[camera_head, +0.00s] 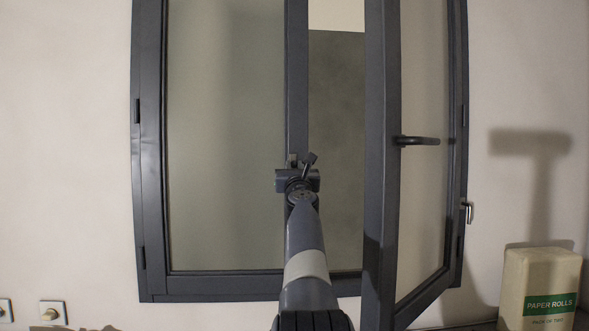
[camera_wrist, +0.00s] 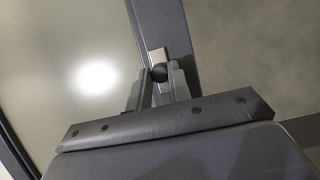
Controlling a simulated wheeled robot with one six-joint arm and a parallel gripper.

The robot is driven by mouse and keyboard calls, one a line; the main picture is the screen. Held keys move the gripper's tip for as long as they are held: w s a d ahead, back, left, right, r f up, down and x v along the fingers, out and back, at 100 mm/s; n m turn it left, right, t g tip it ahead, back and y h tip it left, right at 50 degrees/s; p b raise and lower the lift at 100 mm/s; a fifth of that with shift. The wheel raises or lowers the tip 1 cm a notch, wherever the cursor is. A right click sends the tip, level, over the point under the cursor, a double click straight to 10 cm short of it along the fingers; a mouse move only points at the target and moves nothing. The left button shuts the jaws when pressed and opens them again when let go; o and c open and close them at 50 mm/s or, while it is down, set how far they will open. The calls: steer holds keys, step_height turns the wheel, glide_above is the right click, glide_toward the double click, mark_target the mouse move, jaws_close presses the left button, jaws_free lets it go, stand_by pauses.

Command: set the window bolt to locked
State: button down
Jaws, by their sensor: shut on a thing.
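The window (camera_head: 152,200) is dark-framed, with its left pane closed and its right sash (camera_head: 375,200) swung open. The window bolt shows in the wrist view as a silver plate (camera_wrist: 155,56) with a round black knob (camera_wrist: 158,73), on the dark upright bar between the panes. My gripper (camera_head: 300,161) is at this middle bar, and its fingers (camera_wrist: 157,84) are shut on the black knob. In the head view my gripper and arm hide the bolt. I cannot tell whether the bolt is set to locked.
The open sash, with a dark handle (camera_head: 417,141), stands just right of my arm. A small metal handle (camera_head: 467,212) shows at the right frame edge. A paper rolls pack (camera_head: 540,278) is at lower right, and wall switches (camera_head: 53,313) are at lower left.

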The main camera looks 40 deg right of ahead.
step_height(320, 180, down, 3)
steer(key=b, duration=0.2)
steer(key=shift+b, duration=0.4)
steer(key=c, duration=1.5)
jaws_free()
steer(key=shift+w, duration=0.1)
steer(key=shift+o, duration=0.9)
steer(key=shift+r, duration=0.1)
